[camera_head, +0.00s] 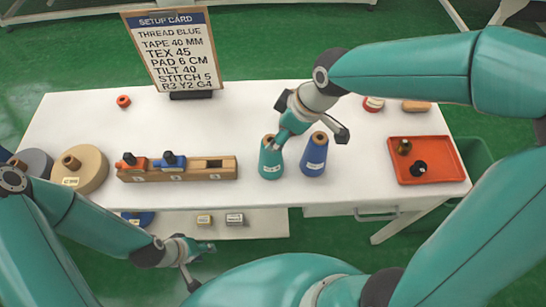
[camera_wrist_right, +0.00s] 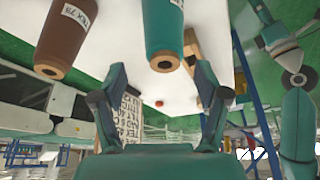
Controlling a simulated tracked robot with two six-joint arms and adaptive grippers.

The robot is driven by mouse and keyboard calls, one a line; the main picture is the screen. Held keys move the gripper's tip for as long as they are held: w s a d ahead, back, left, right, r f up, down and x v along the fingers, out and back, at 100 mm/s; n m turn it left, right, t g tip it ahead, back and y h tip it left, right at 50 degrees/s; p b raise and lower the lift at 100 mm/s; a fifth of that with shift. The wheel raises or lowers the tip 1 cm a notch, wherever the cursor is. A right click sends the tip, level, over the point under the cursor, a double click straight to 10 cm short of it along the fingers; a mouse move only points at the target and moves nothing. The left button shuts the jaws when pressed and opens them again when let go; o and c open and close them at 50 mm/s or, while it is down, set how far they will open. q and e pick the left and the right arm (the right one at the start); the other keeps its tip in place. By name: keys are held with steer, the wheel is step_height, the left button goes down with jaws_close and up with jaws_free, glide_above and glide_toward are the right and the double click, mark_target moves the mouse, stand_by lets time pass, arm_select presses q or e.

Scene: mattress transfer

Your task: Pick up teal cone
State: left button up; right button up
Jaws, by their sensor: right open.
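The teal cone (camera_head: 271,162) stands upright on the white table, left of a blue cone (camera_head: 313,160). My right gripper (camera_head: 312,137) is open above the two cones; its left finger overlaps the teal cone's top in the head view. In the right wrist view the scene is upside down. There the teal cone (camera_wrist_right: 163,28) has its tip between the open fingers of my right gripper (camera_wrist_right: 160,72), with no visible grip. My left gripper (camera_head: 204,267) is open and empty, low in front of the table.
A brown-looking cone (camera_wrist_right: 75,38) stands beside the teal one in the wrist view. A red tray (camera_head: 440,175) with two small items is at right. A setup card (camera_head: 172,50) stands at the back.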

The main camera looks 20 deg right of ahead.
mark_target(271, 156)
steer(key=x, duration=0.6)
steer(key=shift+s+a+r+p, duration=0.1)
steer(key=shift+s+a+p, duration=0.1)
steer(key=shift+a+p, duration=0.1)
steer(key=shift+c, duration=0.2)
jaws_close()
